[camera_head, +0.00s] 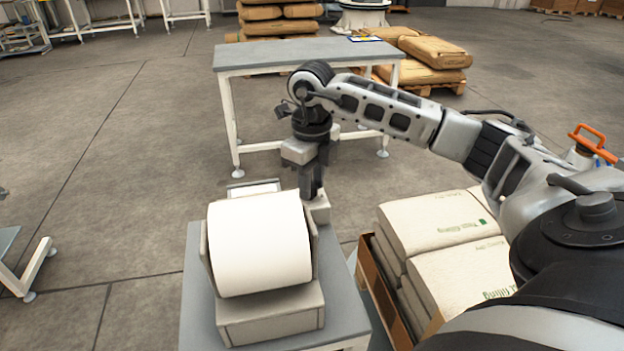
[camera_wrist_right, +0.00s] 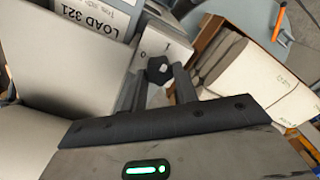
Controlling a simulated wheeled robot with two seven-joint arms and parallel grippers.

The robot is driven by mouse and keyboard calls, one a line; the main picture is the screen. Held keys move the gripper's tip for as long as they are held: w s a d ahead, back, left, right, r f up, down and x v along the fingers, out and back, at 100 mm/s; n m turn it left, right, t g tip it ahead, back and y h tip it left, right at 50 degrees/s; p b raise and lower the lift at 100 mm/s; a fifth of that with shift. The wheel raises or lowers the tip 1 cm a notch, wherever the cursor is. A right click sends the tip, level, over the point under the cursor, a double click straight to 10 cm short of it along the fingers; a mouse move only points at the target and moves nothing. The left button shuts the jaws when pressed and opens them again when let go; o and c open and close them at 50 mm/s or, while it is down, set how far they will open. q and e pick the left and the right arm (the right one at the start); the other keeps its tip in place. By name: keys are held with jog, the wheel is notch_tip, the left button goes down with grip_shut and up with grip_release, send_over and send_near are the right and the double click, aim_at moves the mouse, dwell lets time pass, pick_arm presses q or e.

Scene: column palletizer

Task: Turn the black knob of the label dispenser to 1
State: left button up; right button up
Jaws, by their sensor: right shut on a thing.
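The label dispenser (camera_head: 270,312) stands on a small grey table, with a large white label roll (camera_head: 260,245) on it. My right gripper (camera_head: 312,192) points down at the dispenser's far right corner. In the right wrist view the black knob (camera_wrist_right: 159,69) sits between the fingertips of my right gripper (camera_wrist_right: 160,80), on a pale panel marked 0 and 1. The fingers are shut on the knob. In the head view the gripper hides the knob. The knob's exact pointing direction is hard to tell. My left gripper is not in view.
A pallet box of stacked filled sacks (camera_head: 440,235) stands just right of the dispenser table (camera_head: 195,290). A grey-topped table (camera_head: 285,55) stands behind, with brown sacks (camera_head: 435,50) beyond it. Open floor lies to the left. A printed LOAD 321 label (camera_wrist_right: 92,18) shows beside the panel.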

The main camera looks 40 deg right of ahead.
aim_at(312, 185)
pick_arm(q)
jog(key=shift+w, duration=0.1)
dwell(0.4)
pick_arm(e)
jog(key=o, duration=1)
jog(key=shift+c, duration=0.2)
jog(key=shift+r, duration=0.1)
notch_tip(312, 185, up, 8)
jog(key=shift+w+f, duration=0.1)
jog(key=shift+f, duration=0.15)
pick_arm(q)
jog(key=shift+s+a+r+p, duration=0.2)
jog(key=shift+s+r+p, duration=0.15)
jog(key=shift+p, duration=0.85)
pick_arm(e)
notch_tip(312, 185, up, 8)
jog(key=shift+r, duration=0.2)
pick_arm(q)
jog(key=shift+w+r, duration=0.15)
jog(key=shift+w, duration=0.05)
